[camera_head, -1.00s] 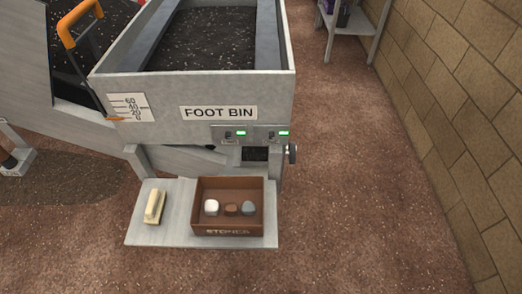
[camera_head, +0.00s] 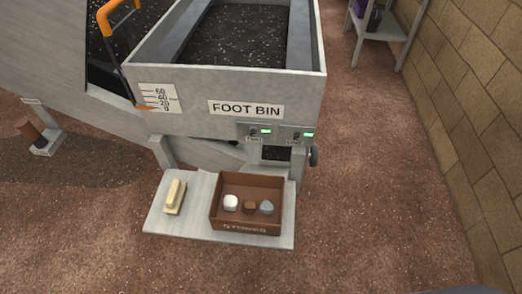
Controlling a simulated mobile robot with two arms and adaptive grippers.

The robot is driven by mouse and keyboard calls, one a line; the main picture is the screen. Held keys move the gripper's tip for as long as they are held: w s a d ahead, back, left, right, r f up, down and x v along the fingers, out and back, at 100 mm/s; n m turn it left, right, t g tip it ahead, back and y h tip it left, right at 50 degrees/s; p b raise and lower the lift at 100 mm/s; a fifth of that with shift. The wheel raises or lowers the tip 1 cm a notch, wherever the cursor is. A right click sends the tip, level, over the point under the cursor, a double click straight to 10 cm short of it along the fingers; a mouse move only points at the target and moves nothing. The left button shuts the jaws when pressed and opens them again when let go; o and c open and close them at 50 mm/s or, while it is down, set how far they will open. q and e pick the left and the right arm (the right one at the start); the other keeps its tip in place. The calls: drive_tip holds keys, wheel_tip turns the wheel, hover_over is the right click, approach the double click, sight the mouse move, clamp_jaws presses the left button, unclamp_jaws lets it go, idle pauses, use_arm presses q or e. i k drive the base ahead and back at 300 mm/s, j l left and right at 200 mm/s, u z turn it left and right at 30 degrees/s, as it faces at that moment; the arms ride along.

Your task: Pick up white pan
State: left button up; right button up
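I see nothing that I can clearly tell is a white pan. A cream block-like object (camera_head: 175,196) lies on the left of a pale grey shelf (camera_head: 190,225) low in front of the foot bin. Neither of my grippers is in view.
A brown box marked STONES (camera_head: 252,227) on the shelf holds a white stone (camera_head: 231,202), a brown stone (camera_head: 249,206) and a grey stone (camera_head: 267,207). The grey foot bin (camera_head: 200,100) stands above, with an orange handle (camera_head: 117,18). A brick wall (camera_head: 470,110) bounds the right; floor (camera_head: 375,200) between is clear.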

sight(263, 154)
drive_tip(key=i+l+u, duration=0.1)
drive_tip(key=l+u, duration=0.2)
drive_tip(key=u, duration=0.15)
drive_tip(key=l+u, duration=0.3)
drive_tip(key=u, duration=0.15)
drive_tip(key=l+u, duration=0.3)
drive_tip(key=u, duration=0.2)
drive_tip(key=l+u, duration=0.3)
drive_tip(key=u, duration=0.15)
drive_tip(key=k, duration=0.05)
